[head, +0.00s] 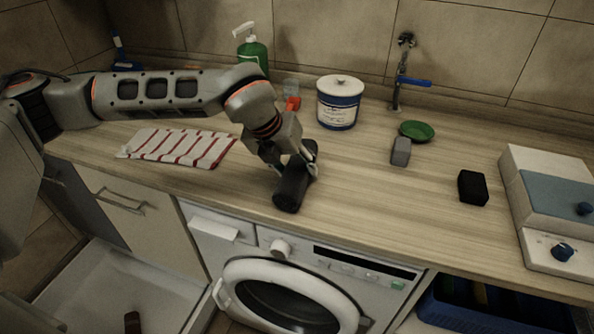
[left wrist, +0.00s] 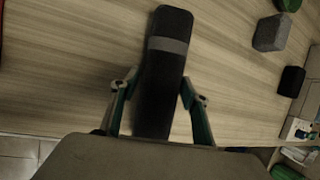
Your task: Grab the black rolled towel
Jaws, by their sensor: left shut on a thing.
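The black rolled towel (head: 291,189) is at the counter's front edge, above the washing machine, in the head view. In the left wrist view the towel (left wrist: 166,62) is a long dark roll with a grey band across it. My left gripper (head: 301,168) is shut on the towel, one finger on each side of it. The left wrist view shows both fingers of the left gripper (left wrist: 157,100) against its sides. I cannot tell whether the towel still touches the counter. My right gripper is not in view.
A striped cloth (head: 181,147) lies left on the wooden counter (head: 370,200). A white-and-blue tub (head: 339,103), green bottle (head: 251,52), green dish (head: 416,130), grey block (head: 401,151) and black block (head: 472,187) stand around. A boxy appliance (head: 550,205) is at right. The washing machine (head: 290,290) is below.

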